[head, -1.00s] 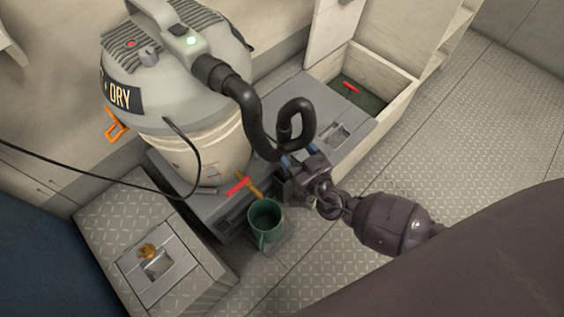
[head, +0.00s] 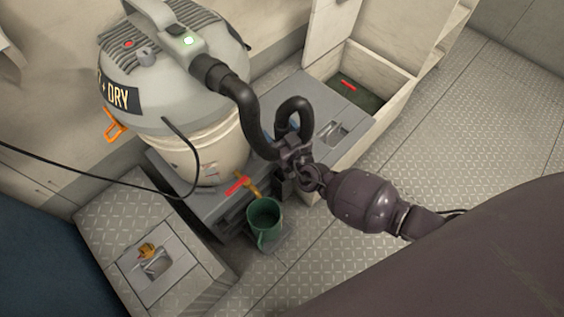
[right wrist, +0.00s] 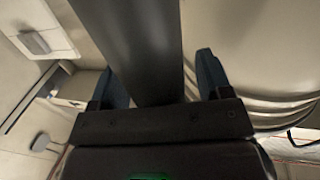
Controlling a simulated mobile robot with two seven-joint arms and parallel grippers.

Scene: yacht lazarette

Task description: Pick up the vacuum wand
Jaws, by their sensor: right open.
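The wet-and-dry vacuum (head: 175,100) stands on the left with a black hose (head: 232,90) running from its top and looping back at the right gripper. I cannot clearly tell the wand from the hose in the head view. My right gripper (head: 282,138) is at the hose loop, its fingers mostly hidden. In the right wrist view a thick dark tube (right wrist: 135,45), wand or hose, passes between the two blue fingers of the open gripper (right wrist: 160,80). A gap shows at the right finger. My left gripper is not in view.
A green mug (head: 264,220) stands below the vacuum near a red-handled valve (head: 237,185). An open bin (head: 372,80) with a red item lies behind right. A latch plate (head: 150,262) is at lower left. The right floor (head: 450,130) is clear.

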